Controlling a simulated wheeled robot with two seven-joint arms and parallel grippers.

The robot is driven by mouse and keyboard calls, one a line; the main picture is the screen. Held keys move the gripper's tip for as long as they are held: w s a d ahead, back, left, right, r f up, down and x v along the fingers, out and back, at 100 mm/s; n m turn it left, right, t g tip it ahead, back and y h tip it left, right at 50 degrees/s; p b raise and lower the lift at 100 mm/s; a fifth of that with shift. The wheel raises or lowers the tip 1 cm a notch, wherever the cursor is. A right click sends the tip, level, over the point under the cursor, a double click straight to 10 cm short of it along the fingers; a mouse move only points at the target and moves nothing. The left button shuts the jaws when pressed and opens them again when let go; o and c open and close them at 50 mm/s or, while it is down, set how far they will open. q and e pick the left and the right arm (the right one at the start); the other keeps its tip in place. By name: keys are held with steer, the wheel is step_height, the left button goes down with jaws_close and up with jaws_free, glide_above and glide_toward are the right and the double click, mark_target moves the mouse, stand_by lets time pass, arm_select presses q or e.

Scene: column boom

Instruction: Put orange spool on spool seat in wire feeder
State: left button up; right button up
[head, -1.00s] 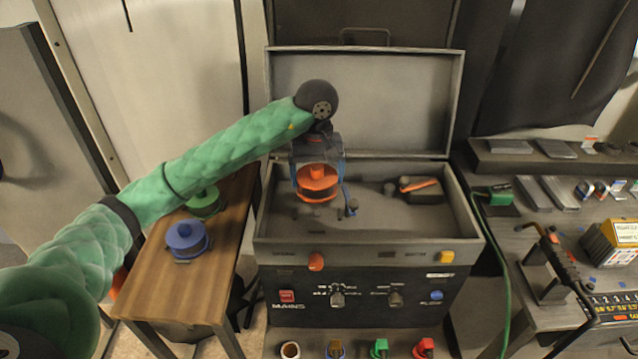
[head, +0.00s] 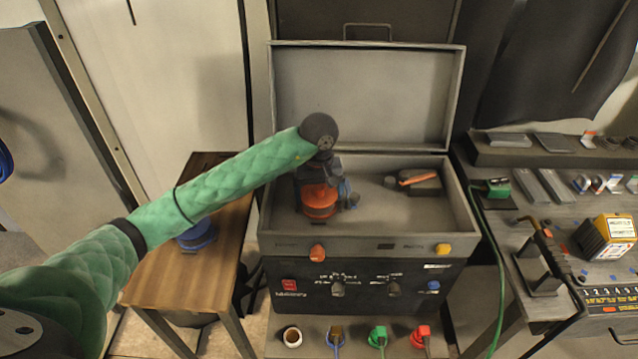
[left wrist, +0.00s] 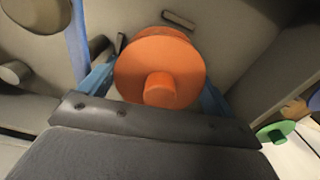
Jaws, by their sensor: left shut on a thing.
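The orange spool (head: 320,205) is inside the open wire feeder (head: 447,215), in the left part of its bay. My left gripper (head: 321,192) comes down from above and is shut on the spool. In the left wrist view the spool (left wrist: 150,65) shows its round flange and hub between the blue fingers of my gripper (left wrist: 157,90). I cannot make out the spool seat; the spool and gripper cover that part of the bay. I cannot tell whether the spool touches anything below. My right gripper is not in view.
The feeder's raised lid (head: 365,95) stands behind my arm. A dark block with an orange lever (head: 418,179) sits in the bay's right part. A wooden side table (head: 185,280) at left holds a blue spool (head: 197,238), partly hidden by my arm. A cluttered bench (head: 520,215) stands right.

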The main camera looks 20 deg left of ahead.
arm_select(q)
steer(key=shift+f, duration=0.1)
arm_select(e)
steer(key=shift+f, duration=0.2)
arm_select(q)
steer(key=shift+f, duration=0.1)
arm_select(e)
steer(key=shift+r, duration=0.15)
arm_select(q)
steer(key=o, duration=1.5)
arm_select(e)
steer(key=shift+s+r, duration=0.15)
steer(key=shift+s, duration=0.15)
